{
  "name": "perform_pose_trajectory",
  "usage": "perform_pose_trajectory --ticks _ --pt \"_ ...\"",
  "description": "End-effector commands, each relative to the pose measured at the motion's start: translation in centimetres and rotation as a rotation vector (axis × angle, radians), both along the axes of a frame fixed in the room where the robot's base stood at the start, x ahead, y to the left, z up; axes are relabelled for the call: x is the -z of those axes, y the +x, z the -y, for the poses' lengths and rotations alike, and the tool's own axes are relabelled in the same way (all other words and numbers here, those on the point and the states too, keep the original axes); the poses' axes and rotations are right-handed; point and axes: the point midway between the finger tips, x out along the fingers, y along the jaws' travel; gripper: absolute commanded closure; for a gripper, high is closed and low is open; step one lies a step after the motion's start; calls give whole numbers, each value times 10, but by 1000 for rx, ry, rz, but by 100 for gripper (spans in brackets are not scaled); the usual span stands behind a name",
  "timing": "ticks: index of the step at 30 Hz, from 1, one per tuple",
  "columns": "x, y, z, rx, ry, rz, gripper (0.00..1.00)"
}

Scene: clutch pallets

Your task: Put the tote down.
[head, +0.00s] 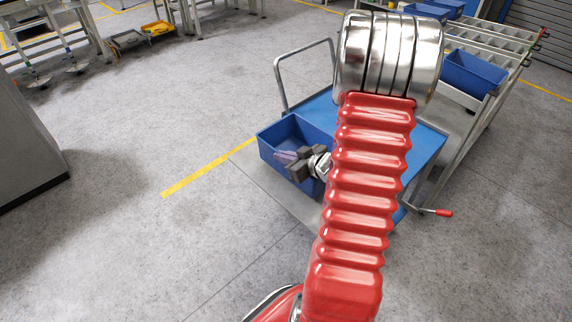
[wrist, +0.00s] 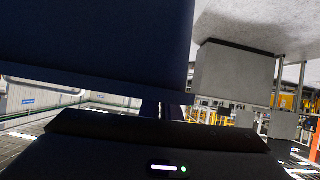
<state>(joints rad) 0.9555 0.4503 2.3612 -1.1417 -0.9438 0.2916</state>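A blue open-topped tote (head: 268,149) is in the middle of the head view, at the left end of a flat cart with a blue top (head: 424,150). My gripper (head: 298,160) is at the tote's near right wall, its dark fingers closed on the rim. A pale purple item (head: 285,157) shows inside the tote beside the fingers. In the wrist view the tote's dark blue side (wrist: 90,40) fills the upper left, close to my gripper (wrist: 165,110). I cannot tell whether the tote's bottom touches the surface beneath. My red arm hides part of the cart.
The cart has a metal push handle (head: 305,72) at its back left. A metal rack (head: 490,62) with another blue tote (head: 474,73) stands at the right. A grey cabinet (head: 25,150) is at the far left. The floor left of the cart is clear, crossed by a yellow line (head: 205,170).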

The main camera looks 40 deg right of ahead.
Motion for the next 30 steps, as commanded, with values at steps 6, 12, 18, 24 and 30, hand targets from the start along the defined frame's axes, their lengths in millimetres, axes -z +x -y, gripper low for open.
perform_pose_trajectory --ticks 6,12,18,24,30 --pt "0 0 1 0 -2 2 100" --pt "4 0 0 0 -1 1 100" --pt "24 0 0 1 2 -2 100" --pt "41 0 1 1 0 0 100" --pt "42 0 1 1 -3 1 100"
